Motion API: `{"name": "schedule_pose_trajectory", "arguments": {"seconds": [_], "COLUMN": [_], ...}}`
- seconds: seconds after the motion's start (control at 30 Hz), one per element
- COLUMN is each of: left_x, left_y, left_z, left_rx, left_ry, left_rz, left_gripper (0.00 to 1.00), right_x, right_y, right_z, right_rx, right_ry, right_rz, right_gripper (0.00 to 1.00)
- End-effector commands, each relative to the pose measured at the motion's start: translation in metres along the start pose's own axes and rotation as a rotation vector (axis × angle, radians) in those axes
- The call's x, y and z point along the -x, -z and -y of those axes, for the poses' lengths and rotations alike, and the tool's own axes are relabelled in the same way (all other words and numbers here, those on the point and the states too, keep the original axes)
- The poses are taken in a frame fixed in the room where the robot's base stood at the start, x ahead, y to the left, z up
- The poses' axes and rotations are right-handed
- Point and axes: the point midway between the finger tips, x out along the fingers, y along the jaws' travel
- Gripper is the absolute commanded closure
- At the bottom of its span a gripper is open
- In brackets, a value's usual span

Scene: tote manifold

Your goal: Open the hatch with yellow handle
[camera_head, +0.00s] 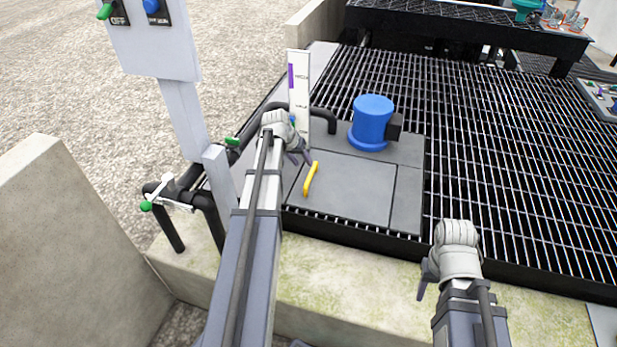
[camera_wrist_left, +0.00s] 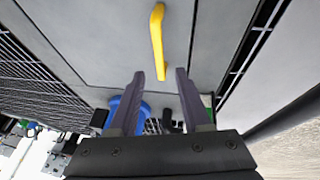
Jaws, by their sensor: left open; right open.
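The hatch (camera_head: 349,189) is a flat grey panel set in the grating, and it lies closed. Its yellow handle (camera_head: 310,179) stands near the panel's left edge. My left gripper (camera_head: 302,157) is just beyond the handle's far end in the head view. In the left wrist view, the open, empty fingers of my left gripper (camera_wrist_left: 157,95) point toward the yellow handle (camera_wrist_left: 157,40), whose near end shows between and ahead of the tips. My right gripper (camera_head: 424,279) is over the concrete ledge, apart from the hatch; its fingers are mostly hidden by its wrist.
A blue cylinder (camera_head: 371,122) stands behind the hatch. A white sign (camera_head: 299,90) and black pipes (camera_head: 323,118) are close to my left gripper. A grey post (camera_head: 187,118) with a panel stands at left. Open grating (camera_head: 510,160) extends right.

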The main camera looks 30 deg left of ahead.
Motion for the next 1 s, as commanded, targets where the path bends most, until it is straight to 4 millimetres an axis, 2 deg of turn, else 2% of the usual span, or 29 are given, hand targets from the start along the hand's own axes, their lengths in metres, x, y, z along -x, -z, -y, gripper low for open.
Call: {"name": "schedule_pose_trajectory", "arguments": {"seconds": [0.27, 0.8, 1.0], "left_x": [-0.010, -0.075, -0.078], "left_y": [-0.001, -0.002, -0.001], "left_z": [-0.001, 0.000, -0.001], "left_rx": [-0.001, -0.002, -0.001], "left_ry": [0.000, 0.000, 0.000], "left_rz": [0.001, 0.002, 0.002], "left_gripper": [0.52, 0.52, 0.52], "right_x": [-0.009, -0.067, -0.070], "right_y": [0.001, 0.004, 0.004], "right_z": [0.001, 0.004, 0.004], "right_rx": [0.000, 0.003, 0.004], "right_ry": [-0.001, -0.011, -0.013], "right_rz": [0.000, -0.001, -0.001], "right_gripper": [0.50, 0.50, 0.50]}}
